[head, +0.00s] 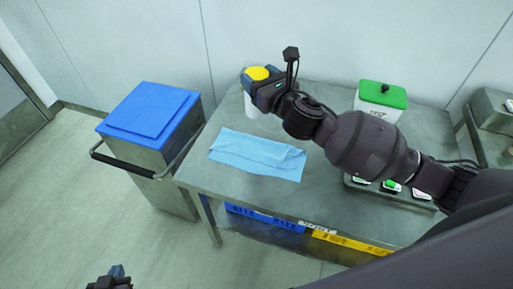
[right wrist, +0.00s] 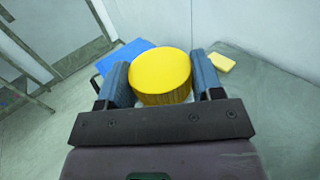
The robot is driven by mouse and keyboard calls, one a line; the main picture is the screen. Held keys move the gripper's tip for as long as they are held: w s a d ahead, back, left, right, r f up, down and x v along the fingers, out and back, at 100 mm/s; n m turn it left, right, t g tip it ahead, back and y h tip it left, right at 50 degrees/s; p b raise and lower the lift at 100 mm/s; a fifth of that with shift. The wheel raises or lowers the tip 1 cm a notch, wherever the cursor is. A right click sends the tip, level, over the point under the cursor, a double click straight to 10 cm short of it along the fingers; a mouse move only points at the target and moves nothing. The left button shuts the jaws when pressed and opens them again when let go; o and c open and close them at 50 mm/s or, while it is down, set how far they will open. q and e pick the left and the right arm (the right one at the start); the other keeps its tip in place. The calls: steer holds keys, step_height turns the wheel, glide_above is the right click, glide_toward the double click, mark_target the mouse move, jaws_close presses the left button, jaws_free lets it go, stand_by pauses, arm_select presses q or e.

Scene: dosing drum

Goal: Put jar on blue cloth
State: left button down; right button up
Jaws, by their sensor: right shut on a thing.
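The jar has a yellow lid (head: 257,73) and a white body (head: 252,107), and is at the far left corner of the steel table. My right gripper (head: 262,82) is shut on it. In the right wrist view the yellow lid (right wrist: 160,75) sits between the two blue fingers (right wrist: 160,82). I cannot tell whether the jar touches the table. The blue cloth (head: 257,155) lies slightly creased and bare on the table, nearer than the jar. My left gripper (head: 114,278) is low at the bottom edge, mostly cut off, away from the table.
A cart with a blue lid (head: 150,113) stands left of the table (head: 205,178). A white container with a green lid (head: 381,97) stands at the back right. A yellow block (right wrist: 221,62) lies right of the jar in the right wrist view. Blue and yellow bins are under the table.

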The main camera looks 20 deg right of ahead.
steer(key=shift+w, duration=0.25)
step_height(320, 180, down, 20)
steer(key=b, duration=0.6)
steer(key=shift+r, duration=0.2)
steer(key=shift+c, duration=0.5)
steer(key=shift+f, duration=0.35)
steer(key=shift+s+f+b, duration=0.1)
steer(key=shift+f+b, duration=0.4)
steer(key=o, duration=1.3)
steer(key=shift+f, duration=0.15)
steer(key=shift+c, duration=0.2)
steer(key=shift+r, duration=0.35)
